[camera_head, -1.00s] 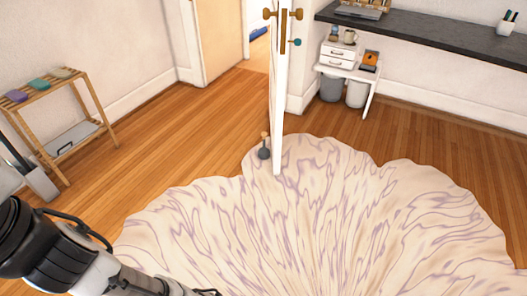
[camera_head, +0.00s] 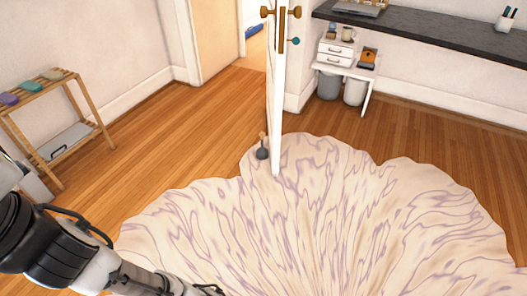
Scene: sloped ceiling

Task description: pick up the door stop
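The door stop (camera_head: 262,152) is a small dark round weight with a tan upright handle. It sits on the edge of the patterned rug, just left of the foot of the open white door (camera_head: 277,110). My arm comes in at the lower left, well short of the door stop. Only a small dark part of my gripper (camera_head: 208,290) shows at the bottom edge, and its fingertips cannot be made out.
A scalloped cream and purple rug (camera_head: 330,220) covers the middle floor. A slatted wooden rack (camera_head: 60,115) stands at the left wall. Grey bins (camera_head: 328,86) and a small white drawer unit (camera_head: 337,52) stand beneath a dark counter (camera_head: 430,35).

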